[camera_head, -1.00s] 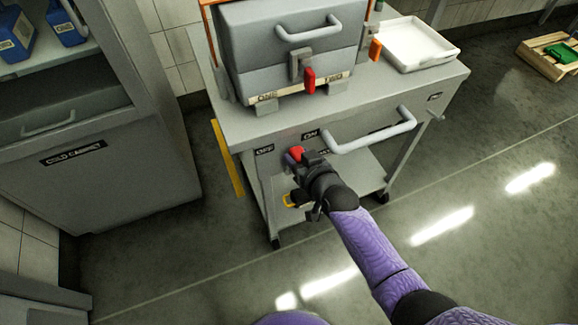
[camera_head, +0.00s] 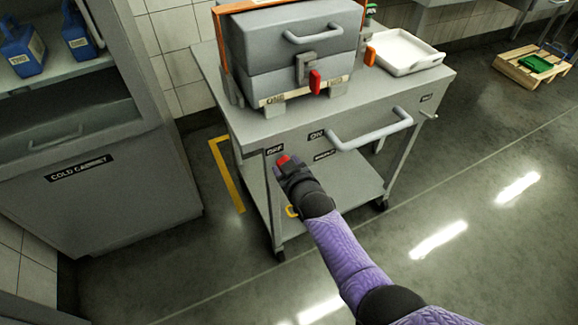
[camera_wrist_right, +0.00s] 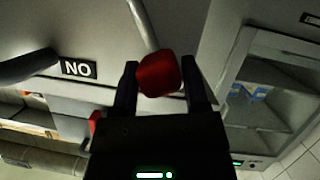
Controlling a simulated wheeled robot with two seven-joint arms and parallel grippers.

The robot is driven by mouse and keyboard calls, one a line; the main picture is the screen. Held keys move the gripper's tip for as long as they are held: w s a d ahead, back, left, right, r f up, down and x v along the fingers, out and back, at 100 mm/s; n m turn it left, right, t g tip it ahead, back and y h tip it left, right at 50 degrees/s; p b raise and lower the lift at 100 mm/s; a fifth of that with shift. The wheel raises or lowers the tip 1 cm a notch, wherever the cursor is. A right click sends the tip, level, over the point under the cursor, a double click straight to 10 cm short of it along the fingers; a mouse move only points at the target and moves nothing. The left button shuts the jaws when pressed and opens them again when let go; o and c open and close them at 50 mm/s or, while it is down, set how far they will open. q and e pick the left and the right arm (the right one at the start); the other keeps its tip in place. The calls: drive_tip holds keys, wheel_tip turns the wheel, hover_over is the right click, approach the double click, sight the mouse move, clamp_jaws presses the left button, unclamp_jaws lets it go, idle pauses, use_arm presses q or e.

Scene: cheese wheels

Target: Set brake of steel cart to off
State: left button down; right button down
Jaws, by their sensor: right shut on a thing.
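The steel cart (camera_head: 245,133) stands in the middle of the head view. Its front panel has an OFF label (camera_head: 274,150) at left and an ON label (camera_head: 317,135) to its right. The red knob of the brake (camera_head: 283,159) is just below and right of OFF. My right gripper (camera_head: 287,168) is shut on this knob. In the right wrist view the red knob (camera_wrist_right: 158,75) sits between the two fingers, and the ON label (camera_wrist_right: 79,69) appears upside down to the left. The lever behind the knob is mostly hidden. My left gripper is not in view.
A cart handle (camera_head: 370,136) juts out right of my gripper. A grey box with a red latch (camera_head: 315,80) and a white tray (camera_head: 405,52) are on top. The cold cabinet (camera_head: 110,190) stands left. Open floor lies in front and right.

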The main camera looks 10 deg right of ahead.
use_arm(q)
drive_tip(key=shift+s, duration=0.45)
use_arm(e)
drive_tip(key=shift+s+a+f, duration=0.15)
drive_tip(key=shift+s+f, duration=0.1)
drive_tip(key=shift+f, duration=0.15)
drive_tip(key=c, duration=0.5)
unclamp_jaws()
drive_tip(key=shift+c, duration=0.2)
drive_tip(key=o, duration=0.3)
drive_tip(key=shift+w+a, duration=0.1)
drive_tip(key=shift+w, duration=0.05)
drive_tip(key=shift+o, duration=0.2)
drive_tip(key=shift+r, duration=0.3)
use_arm(q)
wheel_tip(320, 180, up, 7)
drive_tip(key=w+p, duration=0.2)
drive_tip(key=p, duration=0.5)
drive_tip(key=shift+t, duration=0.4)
use_arm(e)
drive_tip(key=v, duration=0.9)
drive_tip(key=shift+s, duration=0.4)
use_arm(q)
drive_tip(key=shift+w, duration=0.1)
use_arm(e)
drive_tip(key=shift+s, duration=0.1)
